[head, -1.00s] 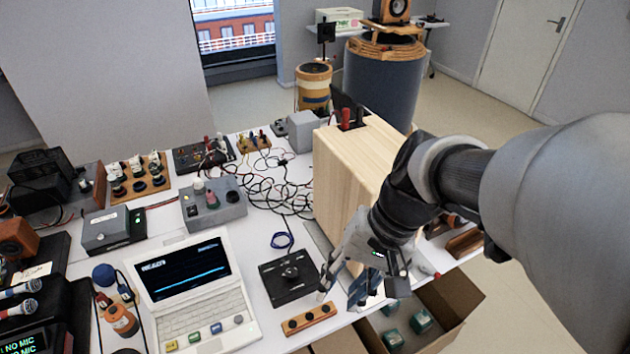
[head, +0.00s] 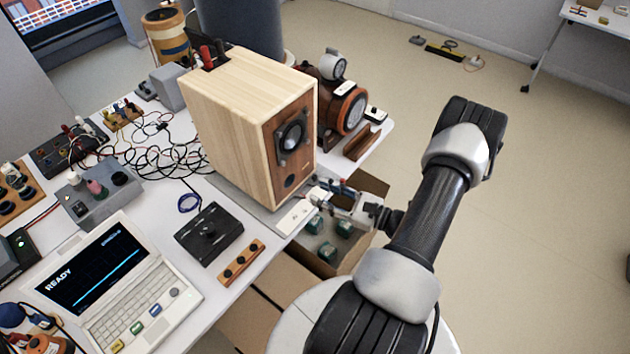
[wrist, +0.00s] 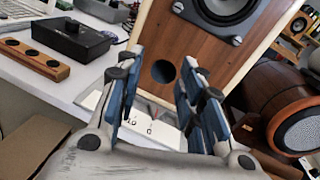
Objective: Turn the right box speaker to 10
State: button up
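The box speaker (head: 240,125) is a pale wooden box with a darker front, a black cone and a small dark port. It stands upright on a grey plate at the table's right part. Its front also shows in the wrist view (wrist: 207,62). My gripper (head: 332,190) is at the table edge before the speaker's lower front. In the wrist view my gripper (wrist: 162,68) has its blue-padded fingers apart, with nothing between them.
A black box with a knob (head: 209,234), a wooden strip with dark knobs (head: 240,262) and a laptop reading "READY" (head: 95,275) are left of the speaker. A brown round speaker (head: 345,108) stands behind it. An open carton (head: 352,262) with green items is below my gripper.

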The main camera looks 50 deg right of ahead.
aim_at(316, 179)
jog(key=s+d+f+m+h, duration=0.4)
jog(key=s+f+m+h, duration=0.35)
jog(key=f+h, duration=0.2)
jog(key=shift+m+t+y, duration=0.25)
jog(key=shift+t+y, duration=0.05)
jog(key=shift+y, duration=0.05)
jog(key=b+x, duration=0.1)
jog(key=x, duration=0.5)
jog(key=b+x, duration=0.1)
jog(key=x, duration=0.5)
jog(key=b+x, duration=0.1)
jog(key=x, duration=0.5)
jog(key=shift+s+f, duration=0.1)
jog(key=shift+f, duration=0.3)
jog(key=shift+c, duration=0.2)
grip_shut()
